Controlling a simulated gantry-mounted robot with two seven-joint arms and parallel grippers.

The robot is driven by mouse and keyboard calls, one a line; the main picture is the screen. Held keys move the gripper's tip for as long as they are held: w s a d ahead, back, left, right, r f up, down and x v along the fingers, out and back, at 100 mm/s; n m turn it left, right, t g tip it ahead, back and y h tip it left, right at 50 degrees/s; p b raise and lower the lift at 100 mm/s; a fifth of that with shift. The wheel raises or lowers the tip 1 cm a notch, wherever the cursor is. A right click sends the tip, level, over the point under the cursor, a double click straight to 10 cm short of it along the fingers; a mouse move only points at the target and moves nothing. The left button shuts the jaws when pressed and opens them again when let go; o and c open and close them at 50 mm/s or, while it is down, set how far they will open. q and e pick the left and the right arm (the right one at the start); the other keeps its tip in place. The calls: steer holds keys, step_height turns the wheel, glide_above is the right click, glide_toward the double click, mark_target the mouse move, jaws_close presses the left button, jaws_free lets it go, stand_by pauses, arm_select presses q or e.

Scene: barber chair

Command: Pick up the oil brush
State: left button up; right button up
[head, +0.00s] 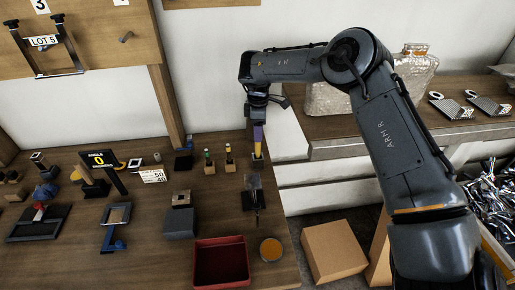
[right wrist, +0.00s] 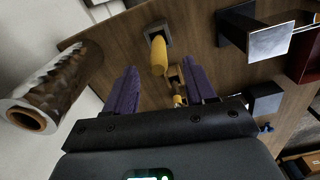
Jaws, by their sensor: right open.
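A yellow handle (right wrist: 159,57) stands in a small square holder (right wrist: 157,32) in the right wrist view. I take it for the oil brush, but its bristles are hidden. In the head view the yellow piece (head: 257,149) shows at the right side of the wooden table, directly below my right gripper (head: 258,132). My right gripper also shows in the right wrist view (right wrist: 165,80), with purple fingers apart and nothing held. The yellow handle appears between and just beyond the fingertips. My left gripper is not in view.
Two small handled tools in wooden blocks (head: 208,163) (head: 229,160) stand left of the gripper. A dark tool (head: 255,194), a red tray (head: 221,262) and an orange-topped round tin (head: 271,249) lie nearer. A cardboard box (head: 334,250) is on the floor.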

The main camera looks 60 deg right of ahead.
mark_target(258, 145)
steer(key=shift+s+f, duration=0.1)
steer(key=shift+f, duration=0.75)
steer(key=shift+w+d+f+b, duration=0.1)
steer(key=shift+f+b, duration=0.2)
steer(key=shift+f, duration=1.25)
steer(key=shift+w+f+b, duration=0.1)
steer(key=shift+f+b, duration=0.2)
steer(key=shift+f, duration=1.2)
jaws_close()
